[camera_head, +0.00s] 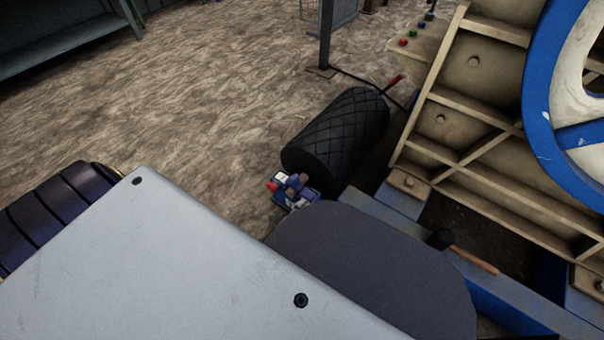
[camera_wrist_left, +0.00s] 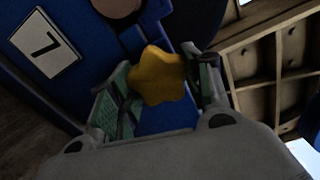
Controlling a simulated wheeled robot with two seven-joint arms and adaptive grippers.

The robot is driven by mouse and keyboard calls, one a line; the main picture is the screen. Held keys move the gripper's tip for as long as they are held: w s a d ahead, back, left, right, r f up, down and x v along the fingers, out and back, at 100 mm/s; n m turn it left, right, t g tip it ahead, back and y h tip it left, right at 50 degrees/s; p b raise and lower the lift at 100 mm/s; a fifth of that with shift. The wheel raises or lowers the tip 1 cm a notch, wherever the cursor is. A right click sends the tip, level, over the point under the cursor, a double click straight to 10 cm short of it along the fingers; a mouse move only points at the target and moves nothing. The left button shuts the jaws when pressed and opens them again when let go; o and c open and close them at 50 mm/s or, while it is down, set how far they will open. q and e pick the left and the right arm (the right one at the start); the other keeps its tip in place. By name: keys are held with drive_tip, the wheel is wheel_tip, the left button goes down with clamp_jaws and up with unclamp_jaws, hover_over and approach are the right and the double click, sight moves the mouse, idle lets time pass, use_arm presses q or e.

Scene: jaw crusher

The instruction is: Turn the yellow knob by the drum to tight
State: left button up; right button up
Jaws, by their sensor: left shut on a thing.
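The yellow knob (camera_wrist_left: 158,75) has a lobed, star-like shape and shows in the left wrist view, in front of a blue panel. My left gripper (camera_wrist_left: 162,88) has its two green-padded fingers on either side of the knob and is shut on it. The black drum (camera_head: 338,140), with a diamond-patterned surface, lies near the middle of the head view. A small blue part with white and red bits (camera_head: 295,192) sits at the drum's near end. The yellow knob cannot be made out in the head view. My right gripper is not in view.
A white label with a 7 (camera_wrist_left: 45,44) is on the blue panel. The beige ribbed crusher frame (camera_head: 490,110) and blue flywheel (camera_head: 538,95) stand at right. A hammer (camera_head: 470,255) lies near a blue beam. A post (camera_head: 326,35) stands behind the drum. Floor at left is open.

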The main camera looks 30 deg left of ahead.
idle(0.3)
use_arm(q)
drive_tip(key=o, duration=1)
drive_tip(key=shift+o, duration=0.2)
drive_tip(key=shift+r, duration=0.4)
